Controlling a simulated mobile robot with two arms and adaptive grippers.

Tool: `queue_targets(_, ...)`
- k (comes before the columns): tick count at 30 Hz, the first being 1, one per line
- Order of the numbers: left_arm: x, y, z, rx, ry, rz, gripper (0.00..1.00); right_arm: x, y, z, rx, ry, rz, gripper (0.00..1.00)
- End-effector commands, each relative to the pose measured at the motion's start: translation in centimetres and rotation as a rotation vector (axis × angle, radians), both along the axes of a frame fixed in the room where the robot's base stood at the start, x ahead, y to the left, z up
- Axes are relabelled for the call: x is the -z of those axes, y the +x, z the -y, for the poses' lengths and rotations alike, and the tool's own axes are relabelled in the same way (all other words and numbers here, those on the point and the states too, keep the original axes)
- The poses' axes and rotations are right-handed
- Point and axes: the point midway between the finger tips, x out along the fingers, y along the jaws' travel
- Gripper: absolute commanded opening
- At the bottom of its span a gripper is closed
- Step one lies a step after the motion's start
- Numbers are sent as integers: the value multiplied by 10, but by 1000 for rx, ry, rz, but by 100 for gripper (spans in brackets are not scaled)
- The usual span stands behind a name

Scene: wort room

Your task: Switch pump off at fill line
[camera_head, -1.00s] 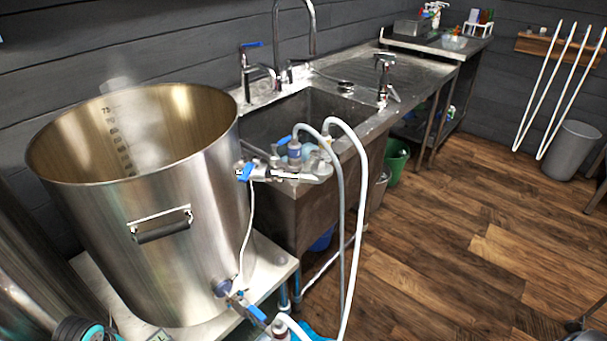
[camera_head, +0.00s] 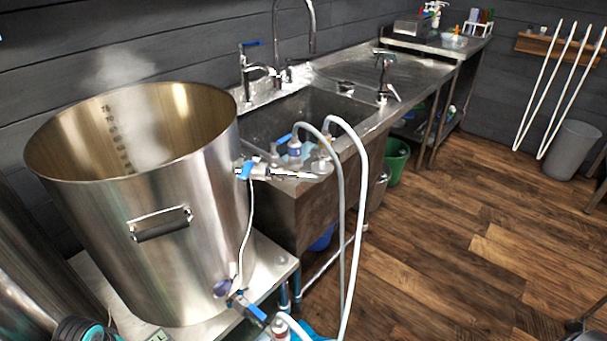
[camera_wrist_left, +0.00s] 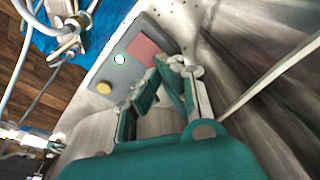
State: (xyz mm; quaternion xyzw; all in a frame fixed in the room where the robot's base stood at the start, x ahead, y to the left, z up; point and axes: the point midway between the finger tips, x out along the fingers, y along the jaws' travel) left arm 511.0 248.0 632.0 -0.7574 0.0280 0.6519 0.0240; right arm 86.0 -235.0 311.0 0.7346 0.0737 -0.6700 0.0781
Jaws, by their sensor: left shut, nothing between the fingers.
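The large steel kettle (camera_head: 95,225) stands at the left in the head view, with a volume scale (camera_head: 118,130) on its inner wall. Steam hangs over it, and I cannot make out the liquid level. A grey control box (camera_wrist_left: 131,67) shows in the left wrist view with a red square (camera_wrist_left: 145,48), a yellow round button (camera_wrist_left: 103,87) and a small green-and-white round part (camera_wrist_left: 120,59). My left gripper (camera_wrist_left: 168,72) is shut and empty beside the box, its tips near the red square; contact is unclear. My right gripper is not in view.
Blue-handled valves (camera_head: 247,305) and hoses (camera_head: 357,200) are at the kettle's right side. A blue cloth-like thing (camera_wrist_left: 55,30) lies beside the box. The wooden floor at right is open.

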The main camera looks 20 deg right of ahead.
Motion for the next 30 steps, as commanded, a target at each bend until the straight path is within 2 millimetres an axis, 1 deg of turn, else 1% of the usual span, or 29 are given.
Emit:
queue_targets(1,3,0,0,0,0,0,0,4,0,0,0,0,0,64)
queue_targets(17,19,0,0,0,1,0,0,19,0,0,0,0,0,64)
queue_targets(23,11,0,0,1,0,0,0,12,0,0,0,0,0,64)
queue_targets(30,-14,0,0,0,0,1,0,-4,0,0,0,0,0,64)
